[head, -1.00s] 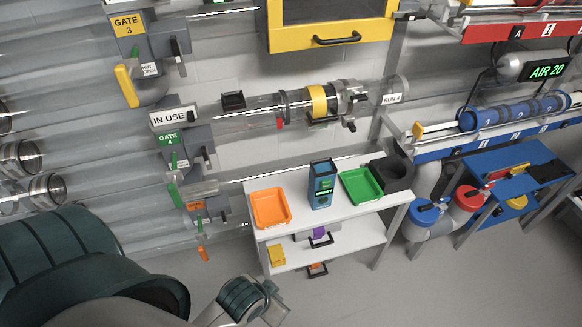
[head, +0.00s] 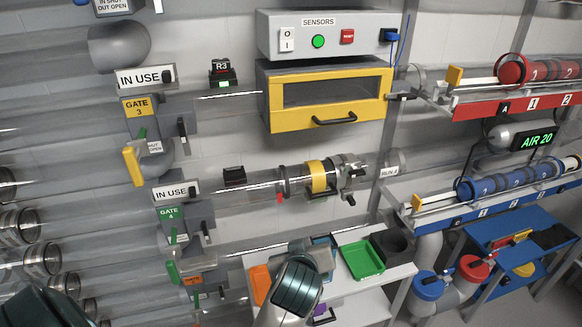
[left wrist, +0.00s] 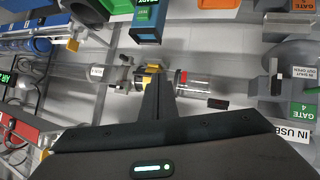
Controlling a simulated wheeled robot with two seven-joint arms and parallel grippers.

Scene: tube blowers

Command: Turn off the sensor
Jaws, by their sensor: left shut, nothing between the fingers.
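The sensors box (head: 325,35) is a light grey case at the top of the head view, above a yellow-framed cabinet. Its face carries a white rocker switch marked I and O (head: 288,40), a round green button (head: 318,41) and a red reset button (head: 347,37). The rocker's position is too small to tell. My left gripper (head: 318,256) is well below the box, in front of the small white table. In the left wrist view its fingers (left wrist: 158,98) are shut and empty. The box does not show there. My right gripper is not in view.
The yellow-framed cabinet (head: 328,97) juts out below the box. A clear tube with a yellow band (head: 317,176) runs across the wall. A green tray (head: 361,260) sits on the white table. A blue device (left wrist: 148,20) shows in the wrist view. Gate units stand at left.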

